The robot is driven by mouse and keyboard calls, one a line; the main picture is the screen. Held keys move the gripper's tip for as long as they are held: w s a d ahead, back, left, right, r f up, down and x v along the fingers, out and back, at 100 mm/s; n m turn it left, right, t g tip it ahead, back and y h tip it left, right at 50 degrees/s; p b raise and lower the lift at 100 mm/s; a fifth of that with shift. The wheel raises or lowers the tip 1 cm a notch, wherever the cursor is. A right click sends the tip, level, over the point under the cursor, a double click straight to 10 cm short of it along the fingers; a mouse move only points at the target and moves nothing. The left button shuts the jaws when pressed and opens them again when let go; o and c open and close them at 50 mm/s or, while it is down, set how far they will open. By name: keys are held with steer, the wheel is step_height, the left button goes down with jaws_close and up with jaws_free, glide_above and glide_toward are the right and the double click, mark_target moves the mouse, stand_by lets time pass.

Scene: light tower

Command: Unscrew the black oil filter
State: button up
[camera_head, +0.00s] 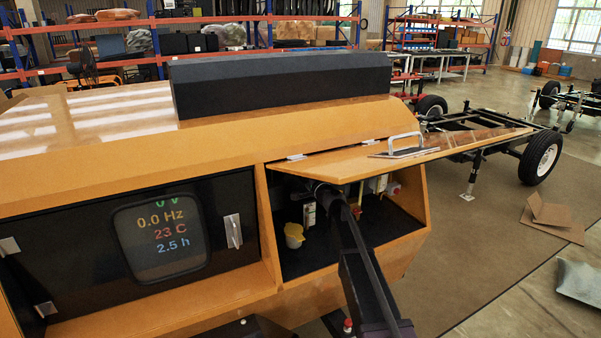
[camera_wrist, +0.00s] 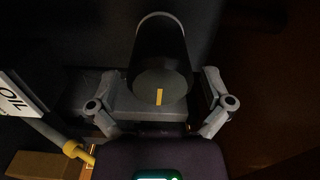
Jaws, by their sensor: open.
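The black oil filter (camera_wrist: 160,58) is a dark cylinder in the middle of the wrist view, with a short yellow mark on its near end. My gripper (camera_wrist: 160,76) is open, with one grey finger on each side of the filter. Gaps show between the fingers and the filter, so no contact is visible. In the head view my arm reaches into the open compartment (camera_head: 400,222) of the orange machine, under the raised door. The filter cannot be made out there.
A white OIL label (camera_wrist: 17,97) and a yellow-ended pipe (camera_wrist: 60,138) are close to the left finger in the wrist view. The raised door (camera_head: 455,146) hangs over the compartment. A yellow cap (camera_head: 294,236) stands left of my arm.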

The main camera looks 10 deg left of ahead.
steer(key=shift+c, duration=0.2)
steer(key=c, duration=1.1)
steer(key=shift+o, duration=0.2)
steer(key=shift+w+n, duration=0.15)
steer(key=shift+n, duration=2.45)
steer(key=shift+n, duration=2.6)
